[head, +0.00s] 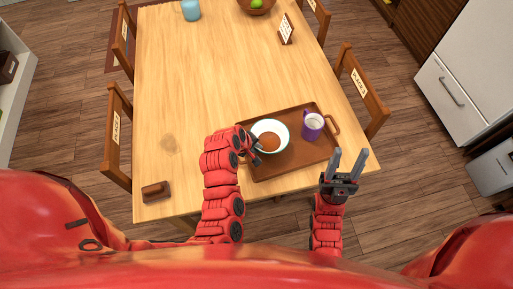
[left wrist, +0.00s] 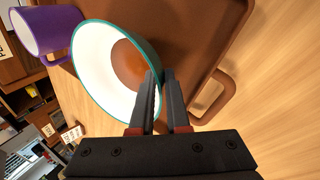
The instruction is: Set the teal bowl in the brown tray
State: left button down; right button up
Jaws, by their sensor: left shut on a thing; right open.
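The teal bowl (head: 281,129) has a white inside, a teal rim and a brown round patch at its bottom. It is over the left part of the brown tray (head: 290,167); I cannot tell whether its base touches the tray. My left gripper (head: 257,147) is shut on the bowl's near-left rim. In the left wrist view the fingers (left wrist: 161,80) pinch the wall of the bowl (left wrist: 95,62), with the tray (left wrist: 205,30) behind. My right gripper (head: 349,156) is open and empty at the tray's near-right corner.
A purple mug (head: 312,126) stands on the tray, right of the bowl. The wooden table (head: 200,75) is mostly clear to the left and back. A small brown block (head: 156,190) lies at the near left. A blue cup (head: 190,9), a sign (head: 286,29) and a fruit bowl (head: 256,7) are far back.

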pick_arm(q)
jog(key=shift+f, duration=0.8)
jog(key=c, duration=0.9)
grip_release()
